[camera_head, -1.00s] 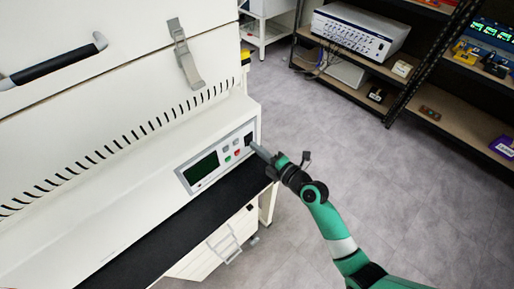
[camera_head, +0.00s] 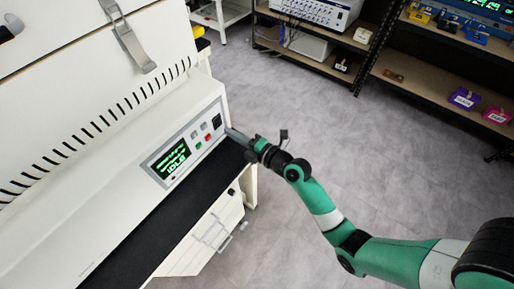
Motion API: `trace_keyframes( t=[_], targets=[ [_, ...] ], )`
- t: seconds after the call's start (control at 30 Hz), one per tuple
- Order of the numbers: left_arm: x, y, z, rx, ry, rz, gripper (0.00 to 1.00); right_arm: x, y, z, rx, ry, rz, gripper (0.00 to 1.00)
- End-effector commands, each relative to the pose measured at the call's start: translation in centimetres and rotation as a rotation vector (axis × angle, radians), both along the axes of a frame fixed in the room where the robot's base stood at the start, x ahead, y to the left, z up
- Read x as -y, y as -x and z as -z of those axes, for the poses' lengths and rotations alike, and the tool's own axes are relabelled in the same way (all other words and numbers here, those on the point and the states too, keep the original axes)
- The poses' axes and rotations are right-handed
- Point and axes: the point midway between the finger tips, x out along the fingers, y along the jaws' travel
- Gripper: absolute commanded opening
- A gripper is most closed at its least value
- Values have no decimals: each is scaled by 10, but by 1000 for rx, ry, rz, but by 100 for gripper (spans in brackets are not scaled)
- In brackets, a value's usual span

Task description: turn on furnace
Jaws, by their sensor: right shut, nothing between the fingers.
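The furnace (camera_head: 105,185) is a large cream-white machine on the left. Its sloped front carries a control panel with a display (camera_head: 171,160) lit with green text. Beside the display are small buttons, a green one (camera_head: 198,145) and a red one (camera_head: 208,138) among them. A black power switch (camera_head: 216,121) sits at the panel's right end. My right gripper (camera_head: 231,132) is shut and empty, its tip just right of the switch near the panel's edge. I cannot tell whether it touches the panel. My left gripper is not in view.
A black ledge (camera_head: 150,232) runs below the panel, with a white drawer cabinet (camera_head: 208,240) under it. A metal latch (camera_head: 128,38) hangs on the furnace's upper part. Shelves with instruments (camera_head: 440,85) stand at the back right. The grey floor between is clear.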

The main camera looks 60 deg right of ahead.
Motion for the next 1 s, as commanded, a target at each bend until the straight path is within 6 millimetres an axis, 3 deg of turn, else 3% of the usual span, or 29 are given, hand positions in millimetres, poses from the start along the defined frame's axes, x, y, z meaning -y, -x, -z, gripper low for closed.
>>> trace_keyframes(
  t=[0.07,0.3,0.5,1.0],
  targets=[
    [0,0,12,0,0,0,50,-6,10,8,0,0,-11,0],
    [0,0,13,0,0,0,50,-6,70,13,-3,-3,-7,0],
    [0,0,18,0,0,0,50,-6,100,16,-2,-2,-7,0],
    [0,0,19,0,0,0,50,-7,107,15,0,0,-9,0]
  ],
)
